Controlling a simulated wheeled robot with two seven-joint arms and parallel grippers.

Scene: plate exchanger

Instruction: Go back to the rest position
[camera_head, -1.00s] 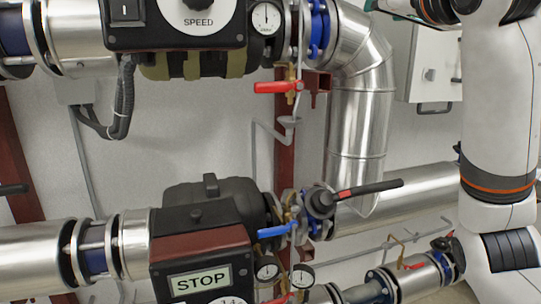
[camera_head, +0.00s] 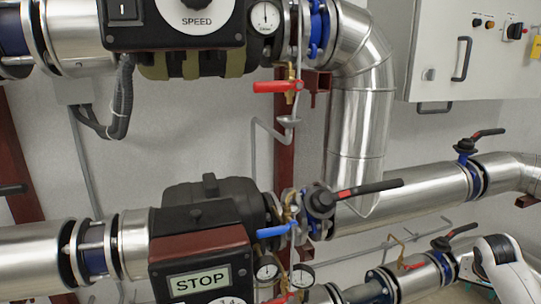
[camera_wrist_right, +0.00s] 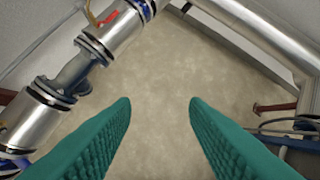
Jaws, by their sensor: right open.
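My right gripper (camera_wrist_right: 160,104) shows in the right wrist view as two teal ribbed fingers, spread apart with nothing between them. Bare beige floor (camera_wrist_right: 160,60) lies beyond the fingertips. In the head view, part of my white right arm shows at the lower right corner, with a bit of teal beside it near the lower pipe. My left gripper is not in view.
A steel pipe with flanges (camera_wrist_right: 118,27) runs along the left of the wrist view. In the head view, a black-handled valve (camera_head: 467,146) sits on the right pipe. A grey cabinet (camera_head: 440,75) hangs at the upper right.

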